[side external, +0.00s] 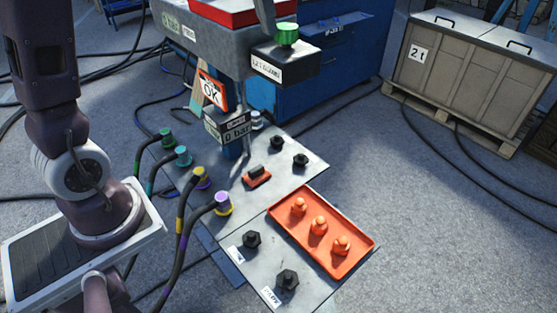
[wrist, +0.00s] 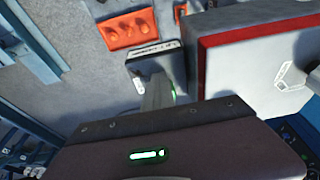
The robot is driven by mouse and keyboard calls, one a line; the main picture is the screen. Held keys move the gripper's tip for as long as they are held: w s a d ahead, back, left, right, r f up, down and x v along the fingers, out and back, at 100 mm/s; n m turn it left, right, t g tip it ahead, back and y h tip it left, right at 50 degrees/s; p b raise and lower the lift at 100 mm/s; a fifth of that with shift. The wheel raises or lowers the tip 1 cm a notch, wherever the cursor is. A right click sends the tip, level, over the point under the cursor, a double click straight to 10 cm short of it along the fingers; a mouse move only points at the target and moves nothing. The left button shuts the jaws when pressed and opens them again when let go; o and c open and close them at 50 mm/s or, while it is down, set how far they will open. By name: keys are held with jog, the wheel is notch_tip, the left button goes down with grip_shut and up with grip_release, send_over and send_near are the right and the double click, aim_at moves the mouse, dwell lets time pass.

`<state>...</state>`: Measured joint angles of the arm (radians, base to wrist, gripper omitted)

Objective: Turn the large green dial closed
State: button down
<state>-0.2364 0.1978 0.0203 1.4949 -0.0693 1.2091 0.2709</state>
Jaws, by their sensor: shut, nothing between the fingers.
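The large green dial (side external: 287,33) stands on top of a dark box with a white label (side external: 285,62) in the side external view. My gripper (side external: 269,36) comes down from the top edge of that view, just left of the dial. Its fingers are together with nothing between them. I cannot tell whether they touch the dial. In the wrist view my gripper's fingers (wrist: 158,92) reach over the labelled box (wrist: 155,56). Only a sliver of green shows beside them, and the rest of the dial is hidden there.
A red-topped panel (side external: 232,10) adjoins the box on the left. Below are an orange tray (side external: 290,247) with three orange plugs, black knobs, and cables with coloured connectors. A blue cabinet (side external: 320,75) stands behind. A wooden crate (side external: 460,85) is at the right.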

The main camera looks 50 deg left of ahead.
jog(key=shift+d, duration=0.35)
jog(key=shift+s, duration=0.3)
jog(key=w+v, duration=0.1)
jog(key=v, duration=0.5)
jog(key=shift+w+r, duration=0.1)
jog(key=shift+w, duration=0.05)
jog(key=s+d+f+t, duration=0.1)
jog(key=s+f, duration=0.3)
jog(key=s, duration=0.4)
jog(key=s+d+f+t, duration=0.1)
jog(key=s+d+f, duration=0.2)
jog(key=s, duration=0.5)
jog(key=s+d+f, duration=0.4)
jog(key=s, duration=0.4)
jog(key=shift+f+t, duration=0.3)
jog(key=shift+t, duration=0.1)
jog(key=shift+s, duration=0.1)
